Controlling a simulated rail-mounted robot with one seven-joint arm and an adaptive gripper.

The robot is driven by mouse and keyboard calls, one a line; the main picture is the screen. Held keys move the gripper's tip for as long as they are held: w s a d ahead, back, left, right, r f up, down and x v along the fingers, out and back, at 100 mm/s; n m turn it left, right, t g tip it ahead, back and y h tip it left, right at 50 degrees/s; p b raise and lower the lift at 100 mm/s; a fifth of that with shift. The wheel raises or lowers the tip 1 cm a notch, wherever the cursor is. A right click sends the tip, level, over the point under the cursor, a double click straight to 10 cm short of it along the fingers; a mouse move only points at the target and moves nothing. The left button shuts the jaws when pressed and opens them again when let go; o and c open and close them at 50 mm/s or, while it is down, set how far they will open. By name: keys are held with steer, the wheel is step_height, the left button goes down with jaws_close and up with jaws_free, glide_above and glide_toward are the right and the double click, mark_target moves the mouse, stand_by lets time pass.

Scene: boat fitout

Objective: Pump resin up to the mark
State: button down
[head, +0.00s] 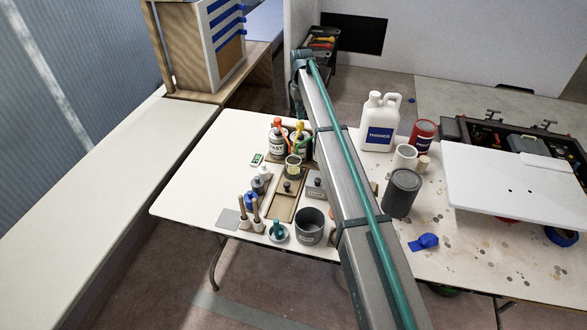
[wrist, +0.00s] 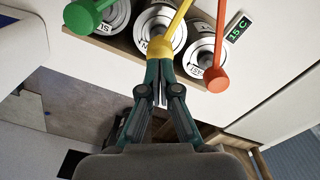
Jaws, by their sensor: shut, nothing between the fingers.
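My gripper (wrist: 160,65) is shut and empty. Its fingertips are at the yellow pump head (wrist: 160,48) of the middle bottle (wrist: 160,22); I cannot tell whether they touch. The green pump head (wrist: 82,17) belongs to the left bottle (wrist: 112,14), and the orange one (wrist: 216,79) to the right bottle (wrist: 202,43). In the head view, the bottle labelled FAST (head: 277,146) stands with the others at the back of the table. A small cup (head: 293,168) with a yellowish tint stands in front of them; no mark is readable. My gripper is hidden in the head view.
A small display (wrist: 238,28) reads 15 C beside the bottles. A grey pot (head: 310,226), brushes (head: 248,214) and a dark can (head: 402,193) stand on the table (head: 195,190). A white thinner jug (head: 379,122) is right of my arm. The table's left part is clear.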

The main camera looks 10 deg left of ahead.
stand_by(0.5)
steer(key=shift+r+p, duration=0.65)
steer(key=shift+r, duration=0.9)
steer(key=shift+d, duration=0.1)
